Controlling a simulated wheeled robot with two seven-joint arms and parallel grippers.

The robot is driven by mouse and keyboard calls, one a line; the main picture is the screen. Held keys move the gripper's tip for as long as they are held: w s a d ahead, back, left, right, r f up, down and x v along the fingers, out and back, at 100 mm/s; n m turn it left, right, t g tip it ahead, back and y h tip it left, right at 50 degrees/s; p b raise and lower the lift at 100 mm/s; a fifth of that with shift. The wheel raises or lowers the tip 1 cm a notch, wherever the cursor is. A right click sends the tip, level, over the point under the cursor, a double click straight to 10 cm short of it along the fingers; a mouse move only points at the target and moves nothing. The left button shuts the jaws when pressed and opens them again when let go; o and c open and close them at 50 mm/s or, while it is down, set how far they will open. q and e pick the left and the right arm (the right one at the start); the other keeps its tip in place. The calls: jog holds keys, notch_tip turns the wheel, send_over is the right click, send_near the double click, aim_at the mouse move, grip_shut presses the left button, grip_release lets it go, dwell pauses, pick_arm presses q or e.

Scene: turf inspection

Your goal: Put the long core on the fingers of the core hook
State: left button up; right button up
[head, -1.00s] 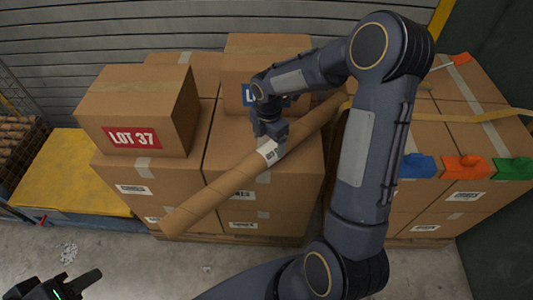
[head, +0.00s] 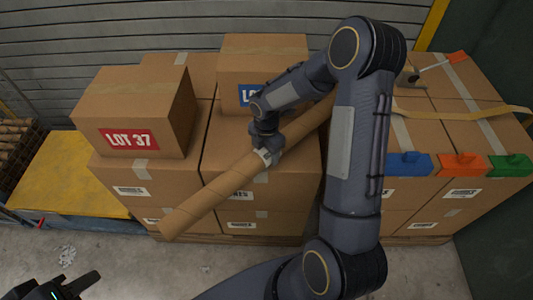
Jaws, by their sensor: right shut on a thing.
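The long core (head: 215,195) is a brown cardboard tube. It slants across the middle stack of cartons, its lower left end overhanging their front edge. Its upper right end passes behind my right arm. My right gripper (head: 266,155) is shut on the core around its middle, over a white label. My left gripper (head: 75,286) is low at the bottom left, away from the core and partly cut off by the frame. I cannot make out the core hook.
A carton marked LOT 37 (head: 135,112) stands left of the core, and a blue-labelled carton (head: 262,60) behind it. A yellow platform (head: 70,180) is at left.

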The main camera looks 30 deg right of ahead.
jog(key=c, duration=0.7)
jog(key=shift+r, duration=0.1)
jog(key=shift+c, duration=0.2)
